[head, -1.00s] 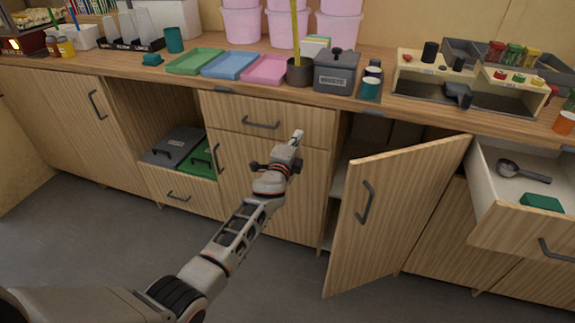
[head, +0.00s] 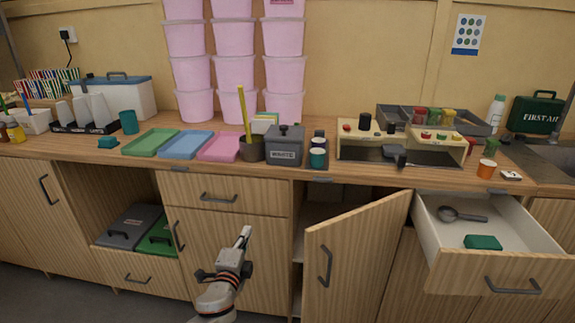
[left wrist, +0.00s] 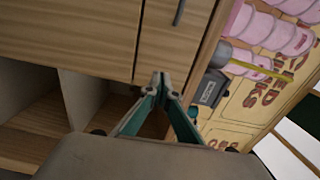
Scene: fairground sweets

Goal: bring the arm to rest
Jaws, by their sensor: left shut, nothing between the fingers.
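My left gripper (head: 243,236) is in front of the closed lower cabinet door (head: 200,262), below the closed top drawer (head: 222,197). It points up toward the counter and is clear of the counter edge. In the left wrist view its fingertips (left wrist: 160,80) meet, with nothing between them. My right gripper does not show in either view.
A cabinet door (head: 357,262) stands open right of my gripper. Further right, an open drawer (head: 465,245) holds a ladle (head: 462,215) and a green block (head: 482,242).

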